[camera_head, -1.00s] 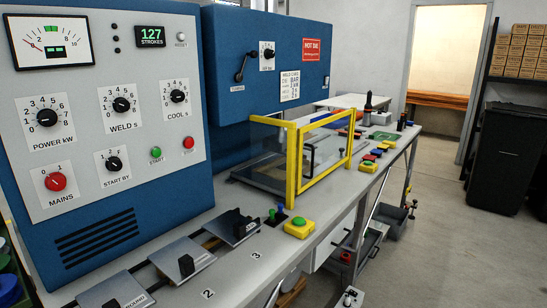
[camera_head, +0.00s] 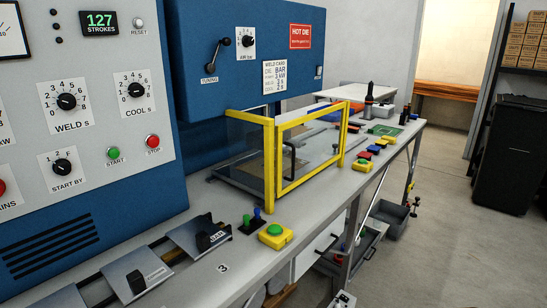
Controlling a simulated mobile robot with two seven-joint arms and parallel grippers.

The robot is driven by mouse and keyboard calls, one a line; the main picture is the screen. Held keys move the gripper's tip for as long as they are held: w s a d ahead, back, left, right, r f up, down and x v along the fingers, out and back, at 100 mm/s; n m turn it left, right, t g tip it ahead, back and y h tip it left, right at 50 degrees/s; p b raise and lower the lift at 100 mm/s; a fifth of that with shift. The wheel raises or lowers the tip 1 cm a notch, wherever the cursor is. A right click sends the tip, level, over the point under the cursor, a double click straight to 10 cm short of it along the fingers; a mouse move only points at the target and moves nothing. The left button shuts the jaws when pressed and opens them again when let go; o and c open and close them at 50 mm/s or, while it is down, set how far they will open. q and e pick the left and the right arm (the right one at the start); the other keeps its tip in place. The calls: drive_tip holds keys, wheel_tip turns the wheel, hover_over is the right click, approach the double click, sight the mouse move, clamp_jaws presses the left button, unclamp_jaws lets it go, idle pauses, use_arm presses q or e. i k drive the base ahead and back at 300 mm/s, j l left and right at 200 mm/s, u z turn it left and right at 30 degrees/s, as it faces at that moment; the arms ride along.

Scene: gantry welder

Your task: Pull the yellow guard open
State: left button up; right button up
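The yellow guard (camera_head: 269,163) stands on the bench in the middle of the camera_head view. It is a yellow frame with clear panels. Its front panel has a dark upright handle (camera_head: 289,158) near its left side. The front panel appears closed, in line with the bench edge. Through the clear panels a grey bed plate shows behind it. Neither of my grippers is in the view.
A blue and grey control cabinet (camera_head: 85,130) fills the left. A yellow box with a green button (camera_head: 275,236) sits near the bench edge, before the guard. Black-handled plates (camera_head: 204,237) lie lower left. Open floor (camera_head: 450,220) lies right, with a black bin (camera_head: 508,155).

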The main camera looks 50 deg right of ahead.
sight(279, 191)
drive_tip(key=l+u, duration=0.15)
drive_tip(key=l, duration=0.3)
drive_tip(key=k+l+u, duration=0.15)
drive_tip(key=l, duration=0.3)
drive_tip(key=k+l+u, duration=0.15)
drive_tip(key=l, duration=0.25)
drive_tip(key=k+l+u, duration=0.15)
drive_tip(key=l, duration=0.3)
drive_tip(key=k+l, duration=0.1)
drive_tip(key=l, duration=0.25)
drive_tip(key=k+l, duration=0.1)
drive_tip(key=l, duration=0.25)
drive_tip(key=k+l, duration=0.15)
drive_tip(key=l, duration=0.2)
drive_tip(key=k+l, duration=0.1)
drive_tip(key=l, duration=0.25)
drive_tip(key=k+l+u, duration=0.1)
drive_tip(key=l, duration=0.25)
